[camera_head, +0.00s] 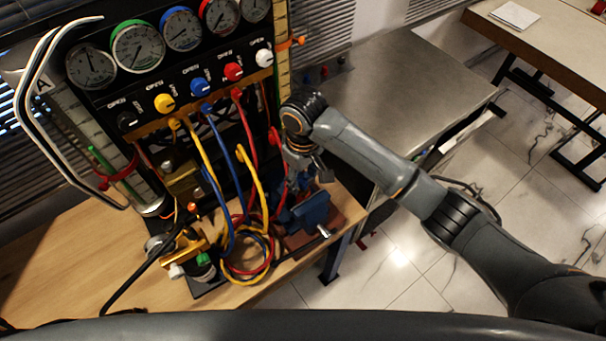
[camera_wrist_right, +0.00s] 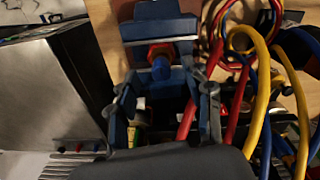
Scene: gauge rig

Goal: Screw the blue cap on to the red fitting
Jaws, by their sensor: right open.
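The red fitting (camera_wrist_right: 154,49) shows as a red ring at the blue vise (camera_wrist_right: 158,27) in the right wrist view. The blue cap (camera_wrist_right: 162,70) sits against the near side of that ring; I cannot tell whether its threads are engaged. In the head view the vise (camera_head: 308,213) stands at the bench's right end, and the cap and fitting cannot be made out. My right gripper (camera_head: 303,165) is above the vise, pointing down. In the wrist view its open fingers (camera_wrist_right: 166,98) stand left and right below the cap, with nothing between the tips. My left gripper is not in view.
Yellow, blue and red hoses (camera_head: 245,200) hang and coil close left of the vise. The gauge panel (camera_head: 180,75) rises behind. A brass manifold (camera_head: 188,250) lies on the wooden bench (camera_head: 60,270). A metal table (camera_head: 400,85) stands to the right.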

